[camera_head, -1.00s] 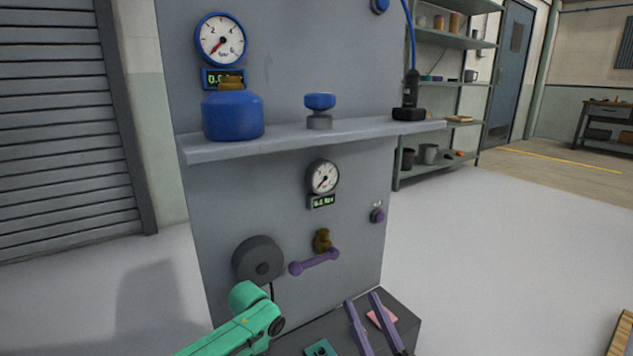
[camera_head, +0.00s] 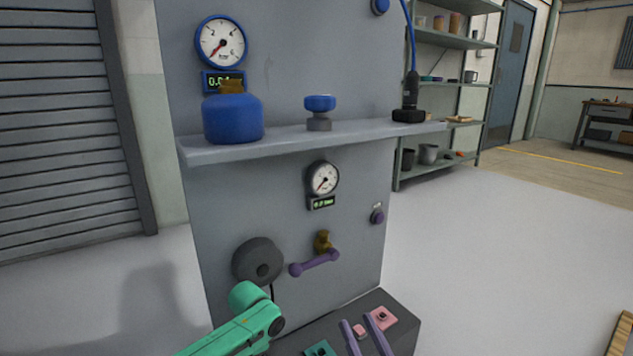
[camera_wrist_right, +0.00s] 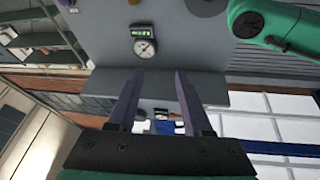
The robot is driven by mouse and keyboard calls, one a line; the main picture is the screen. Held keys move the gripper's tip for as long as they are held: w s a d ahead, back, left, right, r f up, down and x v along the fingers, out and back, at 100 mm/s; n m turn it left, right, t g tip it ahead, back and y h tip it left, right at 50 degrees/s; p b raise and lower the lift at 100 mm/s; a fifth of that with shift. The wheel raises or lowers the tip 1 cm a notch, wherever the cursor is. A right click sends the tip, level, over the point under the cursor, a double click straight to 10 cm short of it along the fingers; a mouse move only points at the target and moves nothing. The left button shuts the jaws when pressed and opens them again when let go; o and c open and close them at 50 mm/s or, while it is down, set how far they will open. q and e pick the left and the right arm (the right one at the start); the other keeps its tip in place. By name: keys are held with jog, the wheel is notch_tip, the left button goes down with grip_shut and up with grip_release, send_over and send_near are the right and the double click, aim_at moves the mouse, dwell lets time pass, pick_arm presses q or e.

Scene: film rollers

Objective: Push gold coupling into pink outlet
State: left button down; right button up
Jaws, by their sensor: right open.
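A pink square plate (camera_head: 392,313) with a round middle lies on top of the dark base box, and I take it for the pink outlet. A small pink piece (camera_head: 357,331) shows between my right fingers; I cannot tell what it is. No loose gold coupling can be made out; a gold-brown fitting (camera_head: 322,241) sits on the panel above a purple lever, and another gold-brown piece tops the blue cylinder. My right gripper (camera_head: 357,319), with purple fingers, is open at the plate's left. The right wrist view also shows it open (camera_wrist_right: 157,75), nothing visibly gripped. My left gripper is out of view.
The grey panel (camera_head: 215,190) carries a dark round disc (camera_head: 258,261), a gauge (camera_head: 323,177) and a purple lever (camera_head: 315,262). A shelf holds the blue cylinder (camera_head: 233,120). A teal plate (camera_head: 320,349) lies on the box's left. My green arm link crosses lower left.

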jog(key=s+a+f+g+h+p, duration=0.1)
jog(key=s+f+g, duration=0.2)
jog(key=f, duration=0.9)
jog(key=shift+s+f+m+g, duration=0.15)
jog(key=shift+s+m+g, duration=0.2)
jog(key=shift+g, duration=0.25)
dwell(1.3)
